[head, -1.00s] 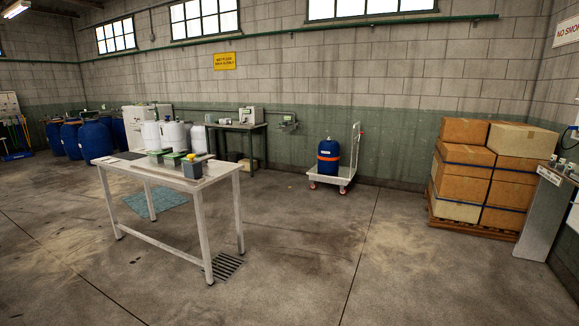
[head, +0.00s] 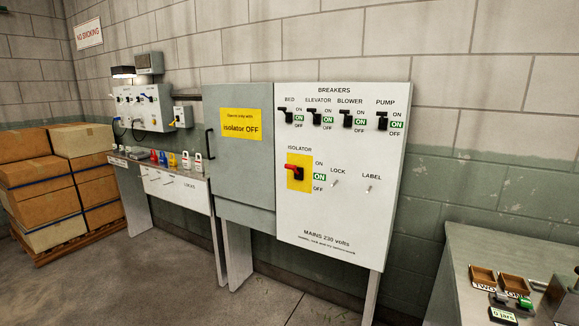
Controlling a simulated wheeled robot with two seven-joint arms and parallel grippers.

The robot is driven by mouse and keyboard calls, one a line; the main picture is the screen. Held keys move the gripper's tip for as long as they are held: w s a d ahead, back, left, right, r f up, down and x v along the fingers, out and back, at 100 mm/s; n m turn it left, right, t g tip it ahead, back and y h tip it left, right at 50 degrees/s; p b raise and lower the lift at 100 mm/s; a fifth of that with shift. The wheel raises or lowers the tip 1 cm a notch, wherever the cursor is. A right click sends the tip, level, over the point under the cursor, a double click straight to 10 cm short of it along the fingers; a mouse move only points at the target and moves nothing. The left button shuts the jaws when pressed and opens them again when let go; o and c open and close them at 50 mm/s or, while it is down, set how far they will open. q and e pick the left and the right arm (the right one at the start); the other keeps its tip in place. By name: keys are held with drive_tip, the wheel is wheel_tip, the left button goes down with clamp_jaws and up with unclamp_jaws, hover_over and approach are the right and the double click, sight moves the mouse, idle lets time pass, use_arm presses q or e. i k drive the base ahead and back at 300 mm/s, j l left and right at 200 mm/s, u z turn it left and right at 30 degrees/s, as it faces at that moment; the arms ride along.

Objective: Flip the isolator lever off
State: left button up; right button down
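The isolator lever (head: 291,172) is a red handle on a yellow plate (head: 299,184) on the white breaker panel (head: 341,228). It points to the left, and the green indicator (head: 319,177) beside it reads ON. Above it is a row of black breaker levers for BED (head: 288,117), ELEVATOR (head: 316,117), BLOWER (head: 347,119) and PUMP (head: 381,121), each with a green ON indicator. LOCK (head: 335,183) and LABEL (head: 368,188) pegs are to its right. Neither gripper is in the head view.
A grey cabinet door (head: 240,160) with a yellow sign adjoins the panel on the left. A bench (head: 178,190) with coloured padlocks stands farther left, near stacked boxes (head: 45,190). A grey table (head: 470,245) with small trays is at right. Floor before the panel is clear.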

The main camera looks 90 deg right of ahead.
sight(291, 166)
drive_tip(key=z, duration=2.75)
drive_tip(key=i+j, duration=0.25)
drive_tip(key=i+j+z, duration=0.1)
drive_tip(key=j, duration=0.35)
drive_tip(key=i+j, duration=0.35)
drive_tip(key=i+j+z, duration=0.1)
drive_tip(key=j, duration=0.25)
drive_tip(key=i+j, duration=0.3)
drive_tip(key=i+j+z, duration=0.1)
drive_tip(key=j, duration=0.4)
drive_tip(key=i+j, duration=0.3)
drive_tip(key=i+j+z, duration=0.1)
drive_tip(key=j, duration=0.4)
drive_tip(key=i, duration=0.1)
